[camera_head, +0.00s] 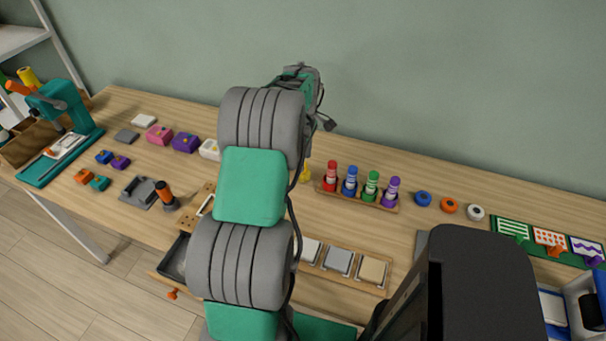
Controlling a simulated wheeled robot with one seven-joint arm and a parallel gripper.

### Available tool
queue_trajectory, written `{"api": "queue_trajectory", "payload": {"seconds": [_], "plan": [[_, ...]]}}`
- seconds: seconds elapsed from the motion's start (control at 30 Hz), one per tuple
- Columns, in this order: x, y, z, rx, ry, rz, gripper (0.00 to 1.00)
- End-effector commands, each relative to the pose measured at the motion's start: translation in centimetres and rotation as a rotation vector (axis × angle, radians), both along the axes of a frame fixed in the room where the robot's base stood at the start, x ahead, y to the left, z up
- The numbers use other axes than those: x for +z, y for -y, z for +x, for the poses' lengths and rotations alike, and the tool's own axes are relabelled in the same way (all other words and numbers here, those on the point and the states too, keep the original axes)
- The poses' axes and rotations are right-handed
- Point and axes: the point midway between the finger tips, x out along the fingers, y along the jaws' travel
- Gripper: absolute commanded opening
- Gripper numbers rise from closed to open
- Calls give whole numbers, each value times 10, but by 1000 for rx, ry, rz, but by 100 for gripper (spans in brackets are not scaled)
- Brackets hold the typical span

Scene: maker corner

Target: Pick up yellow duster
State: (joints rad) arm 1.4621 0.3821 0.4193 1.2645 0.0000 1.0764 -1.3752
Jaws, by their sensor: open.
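I cannot clearly make out a yellow duster. A small yellow thing (306,173) shows on the table just right of my arm, mostly hidden by it; I cannot tell whether it is the duster. My gripper (327,122) is far off at the end of my raised arm, small and seen from behind, above the back part of the table. It is open and appears empty. My arm hides much of the table's middle.
The wooden table (400,225) runs along a green wall. A rack of coloured markers (360,198) stands right of my arm, with a tray of square blocks (340,262) in front. A teal press (60,115) stands far left. Small coloured blocks (160,134) lie left of my arm.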

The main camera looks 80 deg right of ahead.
Motion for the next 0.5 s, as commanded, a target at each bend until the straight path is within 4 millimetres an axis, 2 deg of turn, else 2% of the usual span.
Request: {"api": "queue_trajectory", "payload": {"seconds": [0.1,0.2,0.43,0.5], "plan": [[-22,1,1,0,-1,4,47],[-35,1,1,-1,0,0,47],[-38,1,1,-1,0,-1,47],[-38,1,2,-1,0,-1,42]]}}
